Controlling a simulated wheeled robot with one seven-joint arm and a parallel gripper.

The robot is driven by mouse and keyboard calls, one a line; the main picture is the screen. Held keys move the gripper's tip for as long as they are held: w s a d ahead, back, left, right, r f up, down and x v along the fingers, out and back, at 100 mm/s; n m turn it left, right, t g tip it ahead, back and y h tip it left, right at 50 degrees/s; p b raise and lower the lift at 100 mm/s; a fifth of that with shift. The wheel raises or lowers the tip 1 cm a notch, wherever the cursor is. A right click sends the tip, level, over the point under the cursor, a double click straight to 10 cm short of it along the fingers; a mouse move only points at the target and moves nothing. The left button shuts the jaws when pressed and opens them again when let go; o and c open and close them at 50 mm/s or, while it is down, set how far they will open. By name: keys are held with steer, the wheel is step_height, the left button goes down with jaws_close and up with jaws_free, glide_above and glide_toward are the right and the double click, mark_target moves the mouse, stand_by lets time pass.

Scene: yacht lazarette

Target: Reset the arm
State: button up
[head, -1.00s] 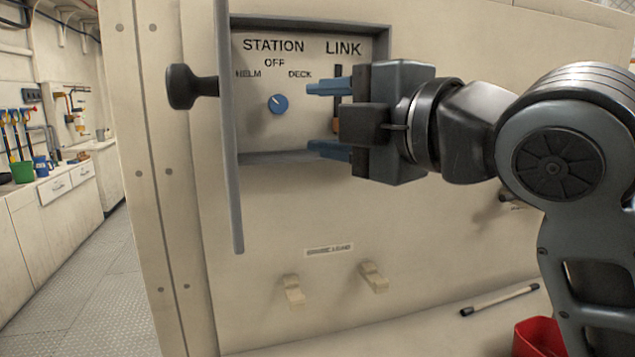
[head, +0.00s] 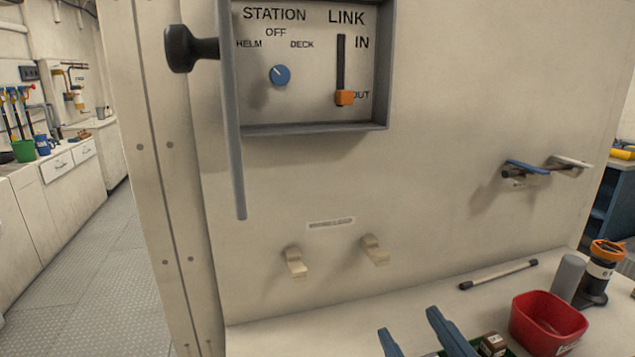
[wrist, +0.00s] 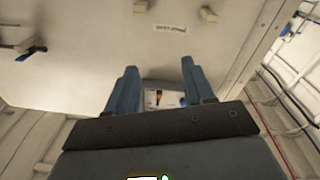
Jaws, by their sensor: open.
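My gripper (head: 409,322) is low at the bottom edge of the head view, its two blue fingers apart with nothing between them. In the wrist view my gripper (wrist: 159,66) is also open and empty, clear of the wall panel. Above it in the head view is the recessed control box (head: 300,130). Its blue station knob (head: 280,75) has its mark toward the upper left. The orange link slider (head: 345,98) sits at the bottom of its slot, beside OUT. The box also shows small between the fingers in the wrist view (wrist: 160,98).
The box's open door (head: 232,150) with a black knob (head: 190,48) stands out at left. Two beige switches (head: 375,250) and a blue-handled lever (head: 527,168) are on the wall. A red bin (head: 545,322), a grey cylinder (head: 568,275) and a rod (head: 498,274) are on the counter.

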steer(key=s+d+f+m+g+h, duration=0.1)
steer(key=s+d+f+m+h, duration=0.15)
steer(key=s+f, duration=0.45)
steer(key=s+d+f+m+g+h, duration=0.1)
steer(key=s+d+f+m+h, duration=0.2)
steer(key=s, duration=0.6)
steer(key=s+d+f, duration=0.1)
steer(key=s+d, duration=0.1)
steer(key=s, duration=0.5)
steer(key=s+d+f+g, duration=0.1)
steer(key=s+d, duration=0.2)
steer(key=s, duration=0.5)
steer(key=shift+y, duration=0.45)
